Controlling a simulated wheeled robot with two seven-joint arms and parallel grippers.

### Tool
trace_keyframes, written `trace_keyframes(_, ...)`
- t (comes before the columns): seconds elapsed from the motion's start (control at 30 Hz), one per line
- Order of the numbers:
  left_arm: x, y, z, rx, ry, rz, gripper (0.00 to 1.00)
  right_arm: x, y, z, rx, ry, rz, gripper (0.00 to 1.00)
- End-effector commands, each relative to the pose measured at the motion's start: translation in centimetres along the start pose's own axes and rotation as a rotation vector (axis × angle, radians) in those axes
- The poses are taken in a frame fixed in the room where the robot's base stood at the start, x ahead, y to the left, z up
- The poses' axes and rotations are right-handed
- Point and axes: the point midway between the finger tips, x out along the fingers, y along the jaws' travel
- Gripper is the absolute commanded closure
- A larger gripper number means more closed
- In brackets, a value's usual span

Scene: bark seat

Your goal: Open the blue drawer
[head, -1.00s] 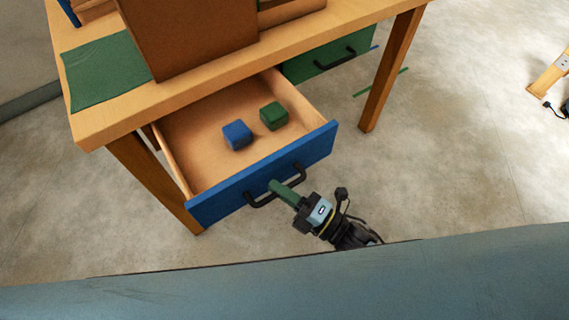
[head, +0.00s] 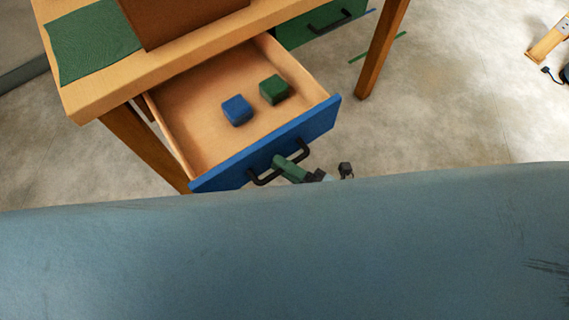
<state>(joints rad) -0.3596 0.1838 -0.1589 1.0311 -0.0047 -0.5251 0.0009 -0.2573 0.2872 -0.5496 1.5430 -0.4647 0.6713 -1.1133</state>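The blue drawer (head: 320,124) is pulled far out of the wooden table. Its blue front carries a black bar handle (head: 264,181). Inside lie a blue cube (head: 236,110) and a green cube (head: 273,89). My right gripper (head: 282,163) has its green fingers at the middle of the handle. The fingers look closed together there, but whether they grip the bar cannot be made out. The rest of that arm is mostly hidden behind my own blue-grey body at the bottom. My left gripper is not in view.
The table (head: 100,88) bears a green cloth (head: 92,42) and a brown box-like panel (head: 180,15). A shut green drawer (head: 318,22) is to the right. A table leg (head: 381,55) stands right of the open drawer. Floor to the right is mostly clear.

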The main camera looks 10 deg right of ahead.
Motion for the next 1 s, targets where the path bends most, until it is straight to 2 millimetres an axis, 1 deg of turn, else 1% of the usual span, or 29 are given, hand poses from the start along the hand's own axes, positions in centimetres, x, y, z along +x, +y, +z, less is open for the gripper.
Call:
trace_keyframes(0.17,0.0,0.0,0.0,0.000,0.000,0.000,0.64,-0.1,0.0,0.0,0.001,0.000,0.000,0.66)
trace_keyframes(0.27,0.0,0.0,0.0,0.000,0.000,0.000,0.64,-0.7,-0.1,0.0,0.001,-0.001,-0.002,0.66)
trace_keyframes(0.37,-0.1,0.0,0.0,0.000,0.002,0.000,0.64,-2.1,-0.1,0.0,0.002,-0.001,-0.003,0.66)
trace_keyframes(0.6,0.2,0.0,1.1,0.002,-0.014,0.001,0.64,-7.5,-0.1,-0.1,0.002,0.000,-0.005,0.66)
trace_keyframes(0.8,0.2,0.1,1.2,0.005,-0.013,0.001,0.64,-11.4,-0.1,0.0,0.001,0.000,-0.004,0.66)
trace_keyframes(0.9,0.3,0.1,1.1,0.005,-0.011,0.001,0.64,-12.5,0.0,0.0,0.001,0.000,-0.002,0.66)
trace_keyframes(1.0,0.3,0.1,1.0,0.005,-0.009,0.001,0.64,-13.2,0.0,0.0,0.001,0.000,-0.001,0.66)
